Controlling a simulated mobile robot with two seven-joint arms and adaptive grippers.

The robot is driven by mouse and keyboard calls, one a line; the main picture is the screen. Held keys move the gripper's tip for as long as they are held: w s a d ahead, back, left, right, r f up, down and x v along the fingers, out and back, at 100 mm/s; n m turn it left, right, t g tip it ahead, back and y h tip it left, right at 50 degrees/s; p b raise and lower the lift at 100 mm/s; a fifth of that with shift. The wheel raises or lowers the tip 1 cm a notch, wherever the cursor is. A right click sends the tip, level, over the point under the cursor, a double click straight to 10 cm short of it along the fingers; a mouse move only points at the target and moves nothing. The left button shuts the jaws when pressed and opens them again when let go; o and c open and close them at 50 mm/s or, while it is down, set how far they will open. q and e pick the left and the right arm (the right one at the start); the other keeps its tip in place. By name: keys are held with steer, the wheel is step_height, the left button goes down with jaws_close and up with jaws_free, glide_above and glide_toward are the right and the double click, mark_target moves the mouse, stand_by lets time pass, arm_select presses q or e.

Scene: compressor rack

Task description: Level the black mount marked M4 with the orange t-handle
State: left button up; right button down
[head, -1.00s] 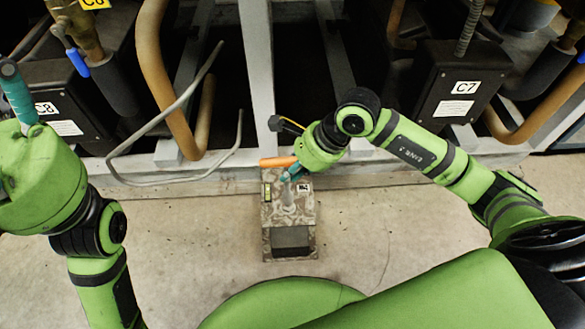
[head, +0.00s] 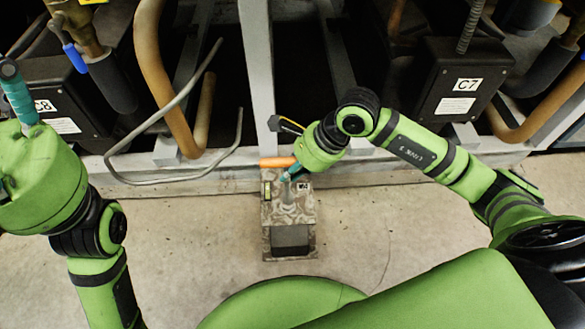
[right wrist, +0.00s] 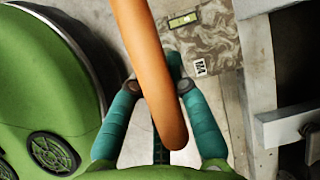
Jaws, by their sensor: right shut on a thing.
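The mount (head: 291,213) stands on the floor in front of the rack. Its surface looks mottled grey-brown, not black, with a dark block at its near end. A small label (head: 304,187), reading M4, is on its right and a yellow-green bubble level (head: 267,190) on its left; the bubble is too small to read. The orange t-handle (head: 276,162) lies crosswise at the mount's far end. My right gripper (head: 287,178) is shut on the t-handle; the orange bar crosses between its teal fingers in the right wrist view (right wrist: 152,75). My left gripper (head: 14,85) is raised at the left edge, partly cut off.
A grey rack upright (head: 258,75) and bottom rail rise just behind the mount. A bent grey tube (head: 165,181) hangs out at the left. Compressor boxes C8 (head: 60,105) and C7 (head: 450,85) stand on either side. The floor beside the mount is clear.

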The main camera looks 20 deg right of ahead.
steer(key=shift+f+b, duration=0.75)
steer(key=shift+f, duration=0.1)
stand_by(0.4)
steer(key=c, duration=1.9)
jaws_free()
jaws_close()
steer(key=shift+f, duration=0.15)
steer(key=shift+w+n+g+b, duration=0.15)
steer(key=shift+n+g+b, duration=0.25)
steer(key=shift+n+b, duration=0.45)
steer(key=shift+n, duration=0.35)
